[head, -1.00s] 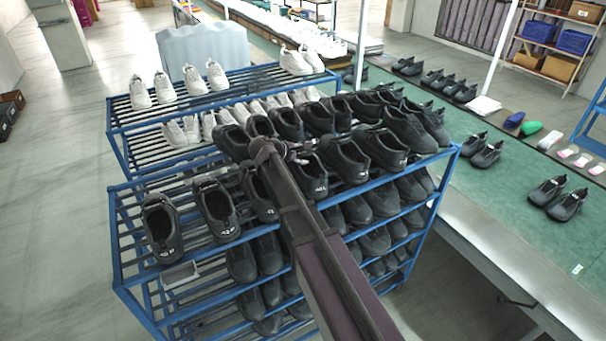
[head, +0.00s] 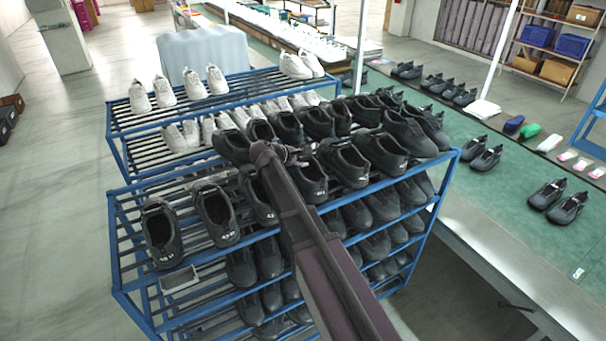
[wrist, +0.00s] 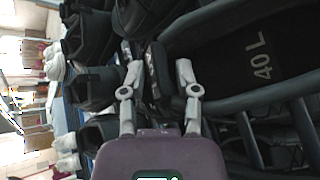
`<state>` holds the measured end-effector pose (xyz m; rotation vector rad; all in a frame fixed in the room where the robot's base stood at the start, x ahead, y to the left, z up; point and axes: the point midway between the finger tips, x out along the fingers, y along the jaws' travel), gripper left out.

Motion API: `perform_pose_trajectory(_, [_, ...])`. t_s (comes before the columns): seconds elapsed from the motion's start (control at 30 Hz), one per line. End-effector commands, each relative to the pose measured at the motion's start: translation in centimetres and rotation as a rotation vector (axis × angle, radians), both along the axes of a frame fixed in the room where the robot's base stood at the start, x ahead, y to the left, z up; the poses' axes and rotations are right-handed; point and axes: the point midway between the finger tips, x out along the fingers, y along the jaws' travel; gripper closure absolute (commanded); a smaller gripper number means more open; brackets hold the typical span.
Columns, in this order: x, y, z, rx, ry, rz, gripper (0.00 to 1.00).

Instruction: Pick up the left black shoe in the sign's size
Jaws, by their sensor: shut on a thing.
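Several black shoes stand in rows on the top shelf of a blue rack (head: 285,232). My gripper (head: 278,152) is down among them, and my arm hides part of the row. In the wrist view, my gripper (wrist: 158,72) is shut with a dark edge between its fingers, seemingly the wall of a black shoe. Beside the right finger is a black shoe (wrist: 225,55) with "40 L" on its insole. I cannot tell for sure whether the held edge belongs to that shoe. Other black shoes (wrist: 92,85) are close to the left finger. I can make out no readable size sign.
Black shoes stand close around my gripper. A second blue rack behind holds white shoes (head: 140,97). A green-topped table (head: 490,205) with more black shoes (head: 558,200) runs along the right. The floor (head: 50,220) at the left is clear.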

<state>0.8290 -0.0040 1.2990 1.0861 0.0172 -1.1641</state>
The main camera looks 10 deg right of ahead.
Motion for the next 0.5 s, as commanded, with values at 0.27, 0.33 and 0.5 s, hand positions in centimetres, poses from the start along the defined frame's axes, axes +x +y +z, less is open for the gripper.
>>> perform_pose_trajectory(0.27, [0.0, 0.1, 0.2, 0.0, -0.001, 0.001, 1.0])
perform_pose_trajectory(0.33, [0.0, 0.1, 0.4, 0.0, 0.0, 0.002, 1.0])
perform_pose_trajectory(0.5, [0.0, 0.1, 1.3, 0.0, 0.0, 0.002, 1.0])
